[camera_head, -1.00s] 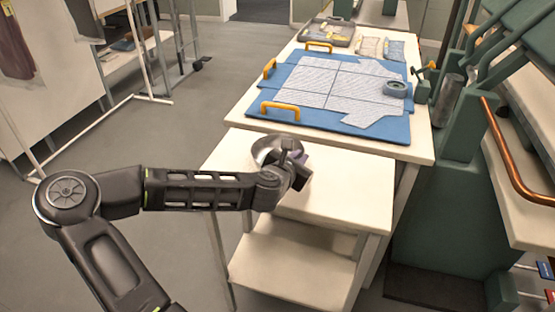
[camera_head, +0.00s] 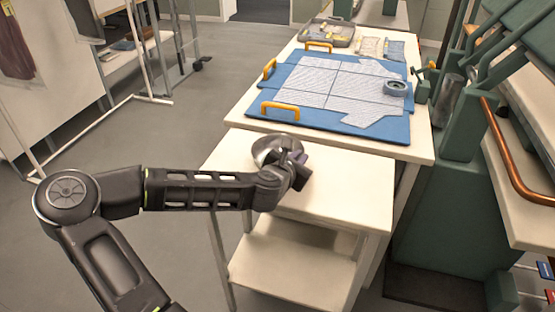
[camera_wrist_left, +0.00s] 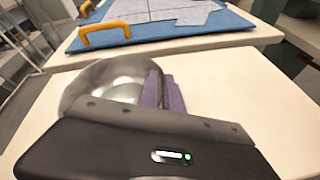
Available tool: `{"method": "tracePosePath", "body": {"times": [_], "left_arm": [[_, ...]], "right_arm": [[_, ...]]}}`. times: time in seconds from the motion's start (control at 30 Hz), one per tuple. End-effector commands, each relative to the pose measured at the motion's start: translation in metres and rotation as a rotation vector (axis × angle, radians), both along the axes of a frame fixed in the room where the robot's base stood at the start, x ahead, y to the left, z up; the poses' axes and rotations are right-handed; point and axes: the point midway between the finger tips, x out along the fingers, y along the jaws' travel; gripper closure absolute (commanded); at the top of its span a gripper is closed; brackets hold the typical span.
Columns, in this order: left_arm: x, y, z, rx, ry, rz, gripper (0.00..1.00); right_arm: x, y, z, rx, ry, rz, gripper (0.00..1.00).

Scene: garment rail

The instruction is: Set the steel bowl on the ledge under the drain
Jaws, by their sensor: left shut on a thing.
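The shiny steel bowl (camera_head: 268,149) is at the rear left of the low white table (camera_head: 335,190). It also shows in the left wrist view (camera_wrist_left: 112,76), behind the dark gripper body. My left gripper (camera_head: 298,168) is at the bowl's right side, shut on its edge, with purple finger pads (camera_wrist_left: 168,94) against it. The gripper hides part of the bowl. I cannot tell whether the bowl touches the tabletop or hangs just above it. I cannot clearly make out the drain or its ledge. My right gripper is out of view.
A higher white table behind holds a blue board (camera_head: 290,106) with yellow handles (camera_head: 280,111) and a grey roll (camera_head: 395,88). A green machine frame (camera_head: 465,120) with a copper rail (camera_head: 512,155) stands at right. The low table's front and right are clear.

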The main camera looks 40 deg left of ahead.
Motion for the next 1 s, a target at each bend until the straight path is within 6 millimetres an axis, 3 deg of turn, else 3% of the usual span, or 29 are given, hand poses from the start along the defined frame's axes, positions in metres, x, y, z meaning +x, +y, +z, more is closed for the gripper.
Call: {"method": "tracePosePath", "body": {"times": [0.37,0.8,1.0], "left_arm": [[0.000,0.000,0.006,0.001,-0.001,0.000,1.00],[0.000,0.001,0.082,0.003,0.000,0.003,1.00],[0.000,0.001,0.100,0.002,0.000,0.001,1.00]], "right_arm": [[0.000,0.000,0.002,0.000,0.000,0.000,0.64],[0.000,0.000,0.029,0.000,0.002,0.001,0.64],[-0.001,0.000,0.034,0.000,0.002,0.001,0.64]]}}
